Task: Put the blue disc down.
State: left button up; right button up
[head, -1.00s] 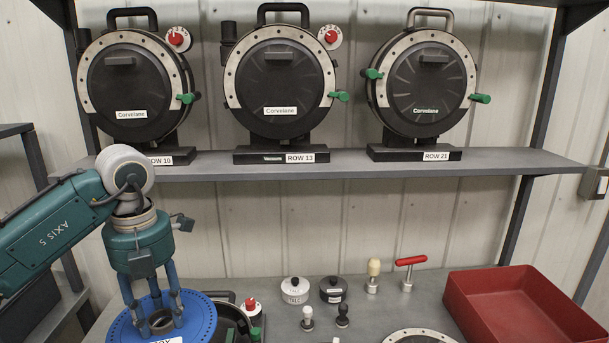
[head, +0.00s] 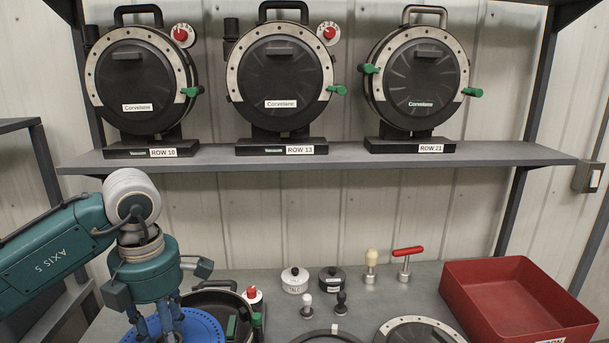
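The blue disc (head: 205,325) is at the bottom left of the head view, its lower part cut off by the frame edge. Small holes run along its rim. My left gripper (head: 160,330) comes down over the disc's middle, with its fingers around the hub. The fingertips are at the frame edge, but the disc has moved together with the gripper, so it looks held. The disc overlaps the front of an open black meter housing (head: 218,291) in the picture. I cannot tell whether it touches anything below. My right gripper is not in view.
The bench (head: 390,285) carries a white-lidded pot (head: 294,281), a dark pot (head: 332,281), small knobbed tools, a red-handled tool (head: 406,260) and a ring-rimmed cover (head: 418,332). A red bin (head: 515,300) stands at right. Three seed meters stand on the shelf (head: 340,160) above.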

pick_arm(q)
jog(key=s+d+f+m+b, duration=0.1)
jog(key=s+f+m, duration=0.4)
jog(key=m, duration=0.8)
jog(key=s+d+f+m+b, duration=0.2)
jog(key=s+d+f+m, duration=0.2)
jog(key=m, duration=0.9)
jog(key=s+f, duration=0.1)
jog(key=s, duration=0.2)
jog(key=shift+f+m, duration=0.15)
jog(key=shift+m, duration=0.15)
